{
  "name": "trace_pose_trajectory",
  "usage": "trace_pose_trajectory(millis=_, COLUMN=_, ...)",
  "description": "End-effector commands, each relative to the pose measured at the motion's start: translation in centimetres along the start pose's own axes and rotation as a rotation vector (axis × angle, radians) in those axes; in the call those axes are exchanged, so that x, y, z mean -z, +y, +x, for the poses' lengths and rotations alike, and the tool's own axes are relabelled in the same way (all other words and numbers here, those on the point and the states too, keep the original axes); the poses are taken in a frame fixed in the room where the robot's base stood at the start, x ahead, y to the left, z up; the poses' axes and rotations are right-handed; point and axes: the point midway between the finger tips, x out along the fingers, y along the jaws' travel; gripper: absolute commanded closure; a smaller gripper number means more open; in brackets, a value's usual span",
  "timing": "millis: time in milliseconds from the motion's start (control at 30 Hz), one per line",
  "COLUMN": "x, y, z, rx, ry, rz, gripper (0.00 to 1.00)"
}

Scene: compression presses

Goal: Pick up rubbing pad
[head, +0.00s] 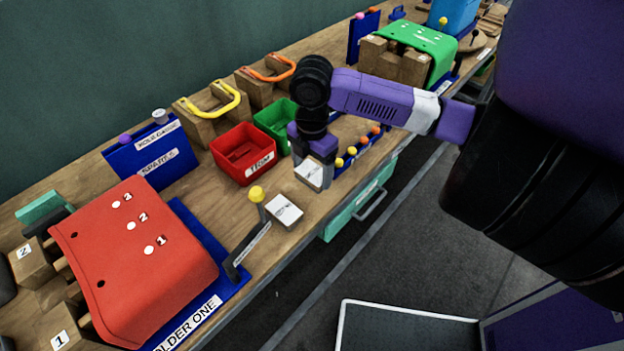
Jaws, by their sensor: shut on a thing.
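My gripper (314,180) points down over the front part of the wooden workbench. It is shut on a small white-faced block with dark marks, which I take to be the rubbing pad (309,172). The marks are too small to read. I cannot tell whether the pad touches the bench. A similar white-topped block (284,210) lies on the bench just left of and nearer than my gripper.
A yellow-knobbed lever (257,196) stands close to the loose block. A red bin (243,152) and a green bin (275,123) sit behind. Orange and yellow knobs (352,151) line the right. A red-covered press (135,260) fills the left. Bare bench (225,205) lies between.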

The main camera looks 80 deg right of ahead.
Motion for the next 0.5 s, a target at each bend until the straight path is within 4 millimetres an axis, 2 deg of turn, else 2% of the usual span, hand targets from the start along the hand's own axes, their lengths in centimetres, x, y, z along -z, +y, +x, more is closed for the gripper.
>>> trace_pose_trajectory(millis=300, x=0.0, y=0.1, z=-8.8, rx=-0.003, ry=-0.003, rz=-0.004, gripper=0.63)
trace_pose_trajectory(millis=500, x=0.0, y=0.0, z=-12.8, rx=-0.002, ry=-0.004, rz=-0.004, gripper=0.63)
